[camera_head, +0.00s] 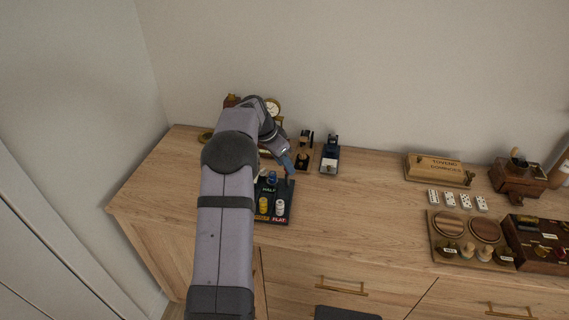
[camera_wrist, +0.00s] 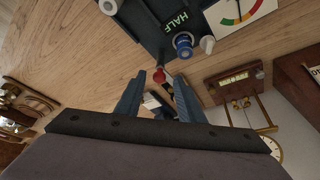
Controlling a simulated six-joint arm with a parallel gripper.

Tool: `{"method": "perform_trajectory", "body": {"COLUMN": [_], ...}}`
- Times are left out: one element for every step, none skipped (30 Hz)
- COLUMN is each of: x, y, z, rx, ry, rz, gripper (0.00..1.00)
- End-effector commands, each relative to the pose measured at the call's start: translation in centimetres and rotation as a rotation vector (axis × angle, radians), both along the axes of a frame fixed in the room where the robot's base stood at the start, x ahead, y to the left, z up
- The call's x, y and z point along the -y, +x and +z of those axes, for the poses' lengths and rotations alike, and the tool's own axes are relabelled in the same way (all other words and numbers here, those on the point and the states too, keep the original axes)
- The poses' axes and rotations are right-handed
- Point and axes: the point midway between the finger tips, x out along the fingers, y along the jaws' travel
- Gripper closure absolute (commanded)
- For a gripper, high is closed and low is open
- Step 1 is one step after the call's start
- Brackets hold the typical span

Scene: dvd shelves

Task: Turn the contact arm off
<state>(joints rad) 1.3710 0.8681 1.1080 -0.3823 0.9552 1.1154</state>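A dark panel (camera_head: 288,211) lies on the wooden cabinet top, marked HALF and FLAT, with yellow, white and blue knobs. In the wrist view the panel (camera_wrist: 150,22) shows the HALF label, a blue knob (camera_wrist: 183,41) and a white knob (camera_wrist: 207,45). A small red knob (camera_wrist: 159,75) at the panel's edge appears to be the handle of the contact arm; its position is hard to read. My gripper (camera_head: 287,170) is over the panel's far right corner. In the wrist view its two fingers are apart, with the red knob between their tips; contact is not clear.
Behind the panel stand a small clock (camera_head: 272,106) and two small devices, one with a blue base (camera_head: 329,158). A domino box (camera_head: 437,168), dominoes and a wooden knob board (camera_head: 439,252) are to the right. The cabinet top between is clear.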

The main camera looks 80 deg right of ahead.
Motion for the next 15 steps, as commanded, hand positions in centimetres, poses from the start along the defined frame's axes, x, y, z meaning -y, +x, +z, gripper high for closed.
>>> {"method": "perform_trajectory", "body": {"x": [0.0, 0.0, 0.0, 0.0, 0.0, 0.0, 0.0, 0.0, 0.0, -0.1, -0.1, -0.1, -0.2, -0.3, -0.4], "y": [0.0, 0.0, 0.0, 0.0, 0.0, -0.1, -0.1, 0.0, 0.0, 0.0, 0.0, 0.1, 0.2, 0.3, 0.4], "z": [0.0, 0.0, 0.0, 0.0, 0.0, 0.0, 0.0, 0.0, 0.0, 0.1, 0.3, 0.5, 0.7, 0.9, 1.3], "rx": [0.0, 0.0, 0.0, -0.001, -0.001, -0.001, -0.001, -0.001, -0.001, -0.002, -0.001, 0.0, -0.001, -0.001, -0.001], "ry": [0.0, 0.0, 0.0, 0.001, 0.001, 0.001, 0.001, 0.001, 0.001, 0.0, 0.0, -0.001, -0.002, -0.002, -0.002], "rz": [0.0, 0.0, 0.001, 0.001, 0.001, 0.001, 0.001, 0.001, 0.001, 0.001, 0.001, 0.001, 0.001, 0.001, 0.0], "gripper": [0.65, 0.65, 0.65, 0.65, 0.65, 0.65, 0.65, 0.65, 0.65, 0.65, 0.65, 0.65, 0.65, 0.65, 0.65]}}
